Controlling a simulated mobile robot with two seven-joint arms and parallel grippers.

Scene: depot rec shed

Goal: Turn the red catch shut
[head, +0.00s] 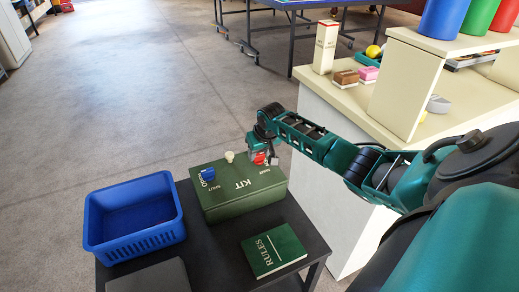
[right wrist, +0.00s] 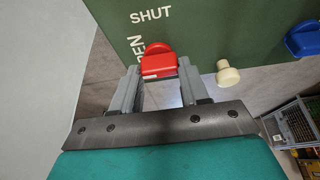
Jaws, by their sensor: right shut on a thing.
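A green box marked KIT (head: 236,196) lies on a dark table. The red catch (head: 259,158) is on its far side, at the right end; it also shows in the right wrist view (right wrist: 157,60). The words SHUT and OPEN are printed on the green face beside it. My right gripper (head: 263,155) is shut on the red catch, with one grey finger on each side of it in the right wrist view. Which word the catch points to is hard to tell. My left gripper is not in view.
A cream knob (head: 230,156) and a blue catch (head: 208,174) are on the same box. A blue basket (head: 133,246) stands to its left and a green RULES book (head: 273,250) lies in front. A cream-topped counter (head: 365,125) stands at the right, near my right arm.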

